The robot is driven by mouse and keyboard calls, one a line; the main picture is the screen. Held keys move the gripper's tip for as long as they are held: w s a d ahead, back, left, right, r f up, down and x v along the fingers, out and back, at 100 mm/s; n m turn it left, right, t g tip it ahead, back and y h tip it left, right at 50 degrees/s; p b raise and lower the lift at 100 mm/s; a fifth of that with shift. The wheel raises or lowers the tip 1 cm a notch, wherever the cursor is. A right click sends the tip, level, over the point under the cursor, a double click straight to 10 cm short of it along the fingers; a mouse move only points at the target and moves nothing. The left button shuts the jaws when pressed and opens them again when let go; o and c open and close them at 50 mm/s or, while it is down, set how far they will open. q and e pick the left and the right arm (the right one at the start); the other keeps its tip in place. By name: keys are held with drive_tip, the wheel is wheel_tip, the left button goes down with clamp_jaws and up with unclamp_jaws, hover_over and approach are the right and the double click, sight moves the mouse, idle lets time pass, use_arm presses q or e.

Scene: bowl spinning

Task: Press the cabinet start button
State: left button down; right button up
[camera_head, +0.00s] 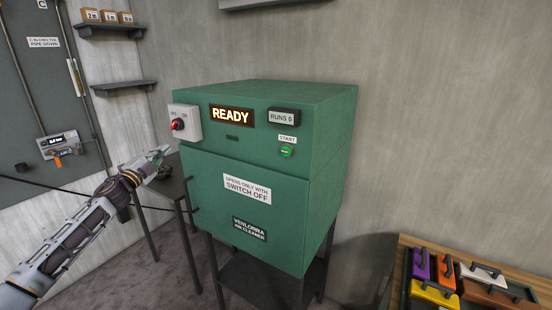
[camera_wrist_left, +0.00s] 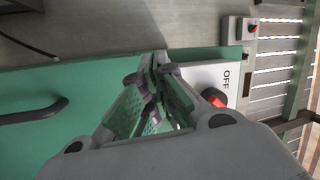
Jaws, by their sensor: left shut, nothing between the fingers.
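The green cabinet (camera_head: 235,155) stands in the middle of the head view. Its round green start button (camera_head: 286,152) is on the upper right of the front, under a START label. A lit READY display (camera_head: 231,116) and a RUNS 0 counter (camera_head: 283,117) sit above. A white switch box with a red knob (camera_head: 178,125) is at the upper left. My left gripper (camera_head: 161,152) is shut and empty, left of the cabinet and just below the switch box. In the wrist view the shut fingers (camera_wrist_left: 158,85) are beside the OFF side of the switch box (camera_wrist_left: 215,80). My right gripper is not in view.
A cabinet handle (camera_wrist_left: 35,112) shows in the wrist view. A dark side table (camera_head: 172,185) stands left of the cabinet. A wooden table with coloured handled blocks (camera_head: 421,262) is at the lower right. Wall shelves (camera_head: 110,28) and a grey panel (camera_head: 45,90) are at the left.

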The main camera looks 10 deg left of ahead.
use_arm(q)
drive_tip(key=s+d+r+m+g+h, duration=0.1)
drive_tip(key=s+d+r+m+h, duration=0.25)
drive_tip(key=d, duration=0.35)
drive_tip(key=s+d+r+m+g+h, duration=0.2)
drive_tip(key=d+r+m+h, duration=0.15)
drive_tip(key=d, duration=0.25)
drive_tip(key=s+d+r+m+g+h, duration=0.1)
drive_tip(key=s+d+r+m+h, duration=0.25)
drive_tip(key=d, duration=0.35)
drive_tip(key=s+d+f+m+g+h, duration=0.3)
drive_tip(key=s+d+f+m+g, duration=0.1)
drive_tip(key=s+d+g, duration=0.5)
drive_tip(key=s+d+m, duration=0.1)
drive_tip(key=s+d, duration=0.1)
drive_tip(key=d, duration=0.1)
drive_tip(key=shift+d+g, duration=0.3)
drive_tip(key=shift+d, duration=0.1)
drive_tip(key=shift+h, duration=0.25)
drive_tip(key=shift+d, duration=0.1)
